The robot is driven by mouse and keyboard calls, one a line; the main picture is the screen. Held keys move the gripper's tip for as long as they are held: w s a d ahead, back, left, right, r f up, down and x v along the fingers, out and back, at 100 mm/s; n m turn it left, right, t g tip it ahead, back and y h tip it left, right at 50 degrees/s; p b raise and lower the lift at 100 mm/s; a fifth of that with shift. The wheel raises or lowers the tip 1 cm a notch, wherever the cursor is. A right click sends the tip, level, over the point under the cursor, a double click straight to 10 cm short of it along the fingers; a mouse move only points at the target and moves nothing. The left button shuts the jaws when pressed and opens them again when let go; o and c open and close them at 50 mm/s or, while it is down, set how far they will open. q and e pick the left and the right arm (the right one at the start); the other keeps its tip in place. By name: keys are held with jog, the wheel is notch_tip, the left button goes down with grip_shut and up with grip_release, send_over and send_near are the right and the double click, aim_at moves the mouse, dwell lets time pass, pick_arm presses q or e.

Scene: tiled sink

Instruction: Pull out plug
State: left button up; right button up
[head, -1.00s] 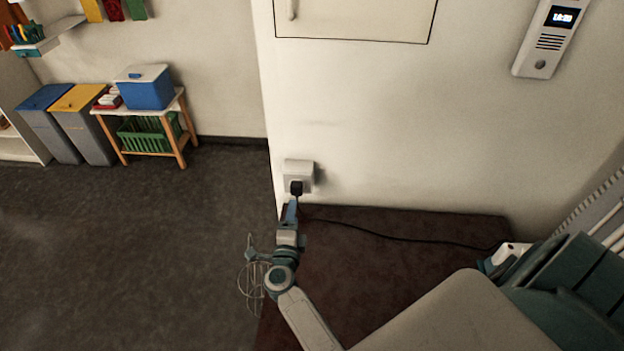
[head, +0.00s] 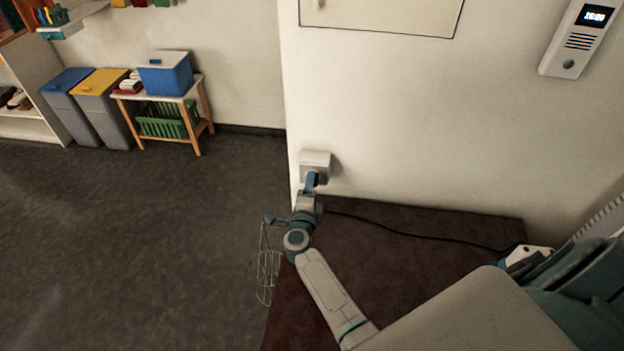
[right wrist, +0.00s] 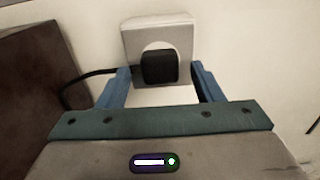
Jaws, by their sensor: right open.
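A black plug (right wrist: 160,68) sits in the white wall socket (right wrist: 160,30) in the right wrist view. In the head view the socket (head: 315,160) is on the wall near its left edge, and the plug is mostly hidden behind my gripper. My right gripper (head: 311,180) is right in front of the socket. Its two blue fingers in the right wrist view (right wrist: 160,85) are spread, one on each side of the plug, with visible gaps. Nothing is held. My left gripper does not show.
The plug's black cable (head: 420,236) runs right over the dark brown surface (head: 400,275) to a white device (head: 528,254). A wire whisk-like object (head: 265,275) shows beside my right arm. Bins and a small table (head: 196,92) stand far left, with open floor before them.

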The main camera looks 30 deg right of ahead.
jog(key=shift+x, duration=0.8)
jog(key=shift+p, duration=0.35)
dwell(0.5)
jog(key=c, duration=1.3)
jog(key=shift+s+a, duration=0.15)
jog(key=shift+p+v, duration=0.55)
jog(key=shift+v, duration=2.25)
